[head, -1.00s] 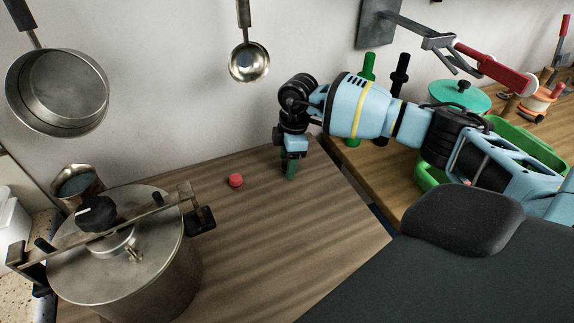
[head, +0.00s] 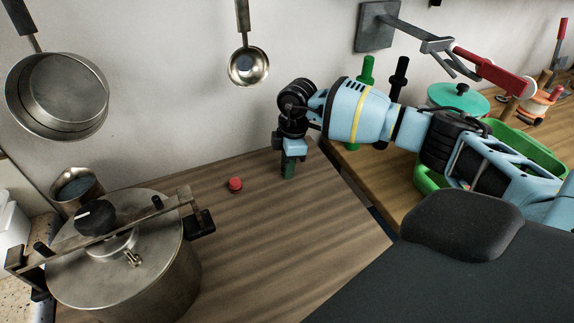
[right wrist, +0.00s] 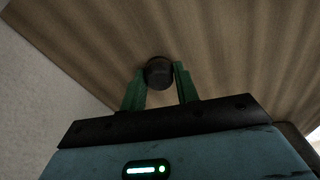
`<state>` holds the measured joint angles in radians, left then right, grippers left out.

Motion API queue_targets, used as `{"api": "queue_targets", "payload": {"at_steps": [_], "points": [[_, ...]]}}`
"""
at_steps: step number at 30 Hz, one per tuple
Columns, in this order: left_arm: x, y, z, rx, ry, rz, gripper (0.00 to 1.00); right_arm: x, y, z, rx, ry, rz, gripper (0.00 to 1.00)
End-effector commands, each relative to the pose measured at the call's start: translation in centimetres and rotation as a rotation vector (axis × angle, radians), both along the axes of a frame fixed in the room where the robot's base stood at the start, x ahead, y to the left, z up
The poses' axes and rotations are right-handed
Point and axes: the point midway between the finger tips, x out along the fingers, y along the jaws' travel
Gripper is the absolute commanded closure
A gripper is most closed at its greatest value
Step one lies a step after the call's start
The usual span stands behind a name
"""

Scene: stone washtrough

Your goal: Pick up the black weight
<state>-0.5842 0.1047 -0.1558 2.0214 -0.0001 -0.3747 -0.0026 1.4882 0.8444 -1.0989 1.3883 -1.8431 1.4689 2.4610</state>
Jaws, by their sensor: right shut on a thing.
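The black weight (right wrist: 159,72) is a small dark round piece in the right wrist view. It sits between the two green fingers of my right gripper (right wrist: 158,84), which are shut on it. In the head view my right gripper (head: 288,170) points down over the wooden worktop, near the wall. The weight is hidden there behind the fingers and wrist. I cannot tell whether it touches the worktop. My left gripper is not in view.
A small red object (head: 235,184) lies on the worktop (head: 270,240) left of my right gripper. A large metal pot (head: 120,260) stands at the left front. A ladle (head: 248,67) and a pan (head: 58,95) hang on the wall. A green tray (head: 530,145) is at right.

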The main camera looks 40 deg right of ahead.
Motion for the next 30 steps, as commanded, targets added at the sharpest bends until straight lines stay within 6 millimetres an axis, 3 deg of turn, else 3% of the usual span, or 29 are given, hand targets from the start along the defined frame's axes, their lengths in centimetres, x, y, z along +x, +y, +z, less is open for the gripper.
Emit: {"api": "queue_targets", "payload": {"at_steps": [9,24,30], "points": [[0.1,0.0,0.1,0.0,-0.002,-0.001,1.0,0.1,0.0,3.6,0.001,-0.005,0.001,0.92],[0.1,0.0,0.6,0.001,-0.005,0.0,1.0,-8.0,7.6,4.4,0.002,-0.001,0.004,0.92],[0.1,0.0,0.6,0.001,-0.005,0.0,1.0,-10.4,9.9,4.7,0.002,-0.001,0.004,0.92]]}}
